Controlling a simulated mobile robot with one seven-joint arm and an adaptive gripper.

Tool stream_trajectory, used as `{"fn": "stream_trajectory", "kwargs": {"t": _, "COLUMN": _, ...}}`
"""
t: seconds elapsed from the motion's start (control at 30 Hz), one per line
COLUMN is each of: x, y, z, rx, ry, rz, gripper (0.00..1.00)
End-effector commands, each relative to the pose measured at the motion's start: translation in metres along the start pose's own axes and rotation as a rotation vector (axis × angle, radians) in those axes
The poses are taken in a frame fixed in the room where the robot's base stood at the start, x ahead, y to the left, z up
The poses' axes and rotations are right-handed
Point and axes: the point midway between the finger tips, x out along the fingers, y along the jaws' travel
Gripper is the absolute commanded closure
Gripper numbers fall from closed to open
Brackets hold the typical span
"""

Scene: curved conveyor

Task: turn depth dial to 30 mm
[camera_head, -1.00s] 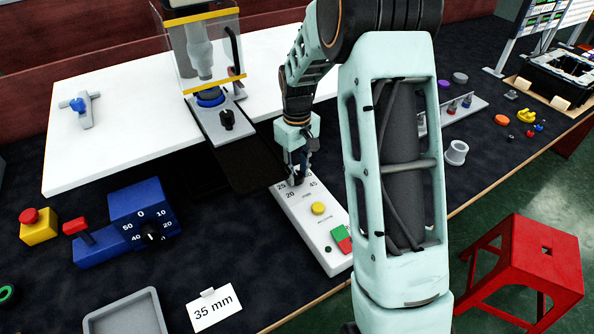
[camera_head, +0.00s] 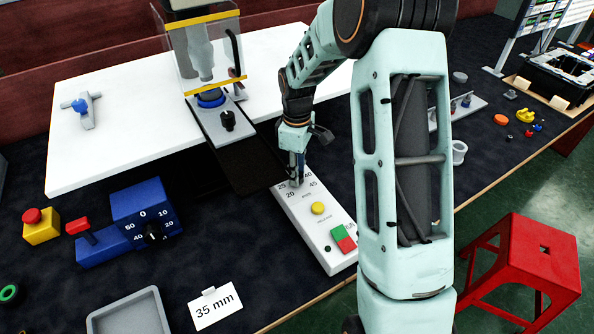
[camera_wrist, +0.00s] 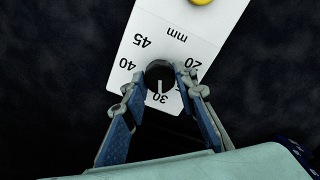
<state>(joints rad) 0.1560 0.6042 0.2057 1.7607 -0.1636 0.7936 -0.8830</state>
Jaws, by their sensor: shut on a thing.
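The depth dial (camera_wrist: 160,73) is a dark round knob on a white control panel (camera_head: 318,240) with printed numbers and "mm". In the wrist view its light pointer line points at the "30" mark. "45", "40" and "20" also show there; the other marks are hidden behind my fingers. My gripper (camera_wrist: 160,80) is shut on the dial, one blue-grey finger on each side. In the head view my gripper (camera_head: 296,182) reaches down onto the panel's far end and hides most of the dial.
The panel also has a yellow button (camera_head: 318,208) and a green-red switch (camera_head: 343,238). A "35 mm" card (camera_head: 214,306) and a grey tray (camera_head: 130,314) lie in front. A blue box with its own dial (camera_head: 143,212) stands left. A clear-guarded press (camera_head: 205,55) stands behind.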

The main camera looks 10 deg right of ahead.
Motion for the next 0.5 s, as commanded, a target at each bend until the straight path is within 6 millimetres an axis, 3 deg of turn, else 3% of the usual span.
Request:
{"fn": "stream_trajectory", "kwargs": {"t": 0.33, "x": -0.0003, "y": 0.0005, "z": -0.0003, "rx": -0.001, "ry": 0.001, "rz": 0.001, "gripper": 0.98}}
{"fn": "stream_trajectory", "kwargs": {"t": 0.37, "x": -0.0003, "y": 0.0005, "z": -0.0003, "rx": -0.001, "ry": 0.001, "rz": 0.001, "gripper": 0.7}}
{"fn": "stream_trajectory", "kwargs": {"t": 0.5, "x": -0.0002, "y": 0.0004, "z": -0.0002, "rx": -0.001, "ry": 0.001, "rz": 0.001, "gripper": 0.56}}
